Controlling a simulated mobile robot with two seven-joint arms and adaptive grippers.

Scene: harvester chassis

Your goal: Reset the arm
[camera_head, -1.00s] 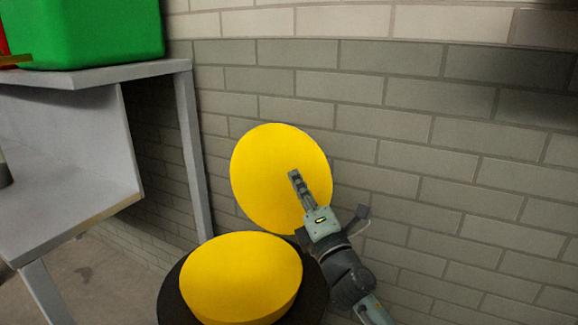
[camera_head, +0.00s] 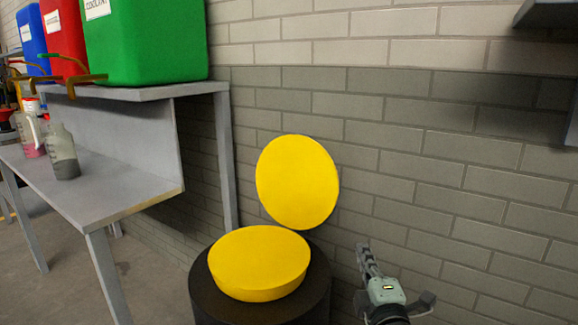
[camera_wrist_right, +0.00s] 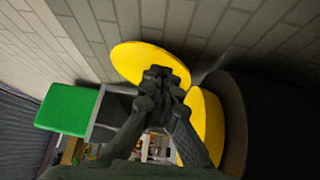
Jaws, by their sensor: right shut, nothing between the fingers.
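My right gripper (camera_head: 367,262) is at the lower right of the head view, in front of the brick wall. Its fingers are together and hold nothing. It is to the right of a yellow disc (camera_head: 298,182) and a black drum with a thick yellow top (camera_head: 260,258), apart from both in the picture. In the right wrist view the closed fingers (camera_wrist_right: 165,75) stand in the middle, with the yellow disc (camera_wrist_right: 150,55) behind them and the drum's yellow top (camera_wrist_right: 207,125) to the right. My left gripper is not in view.
A grey bench (camera_head: 105,192) stands on the left with bottles (camera_head: 62,155) on it. Its upper shelf holds green (camera_head: 150,45), red (camera_head: 66,30) and blue (camera_head: 32,38) containers. A brick wall (camera_head: 420,140) closes the back. A dark shelf edge (camera_head: 545,14) shows at upper right.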

